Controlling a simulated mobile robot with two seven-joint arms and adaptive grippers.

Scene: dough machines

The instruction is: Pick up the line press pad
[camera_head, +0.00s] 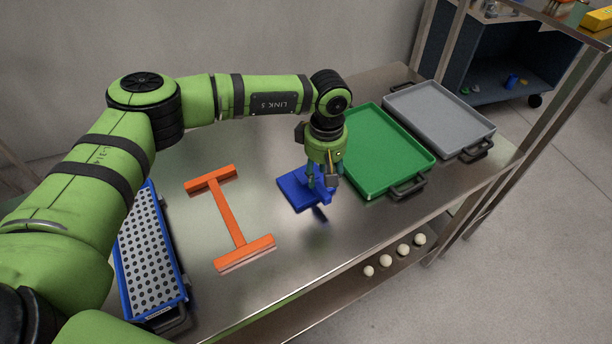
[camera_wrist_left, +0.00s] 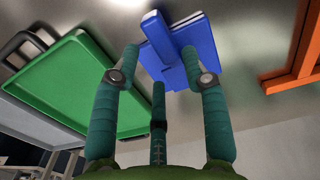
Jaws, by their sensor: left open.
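A blue square pad (camera_head: 292,192) with a raised blue handle lies on the steel table, beneath my left gripper. It looks like the line press pad, though no label shows. My left gripper (camera_head: 320,182) points down over its right part, and its fingers are open. In the left wrist view the blue pad (camera_wrist_left: 203,40) shows beyond the spread fingers (camera_wrist_left: 160,58), with its handle between them. I cannot tell whether the fingers touch the handle. My right gripper is not in view.
An orange I-shaped tool (camera_head: 227,215) lies left of the pad. A green tray (camera_head: 385,150) stands close on the right, with a grey tray (camera_head: 440,115) beyond. A blue-framed dotted tray (camera_head: 150,250) is at left. Several pale balls (camera_head: 403,250) sit on the lower shelf.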

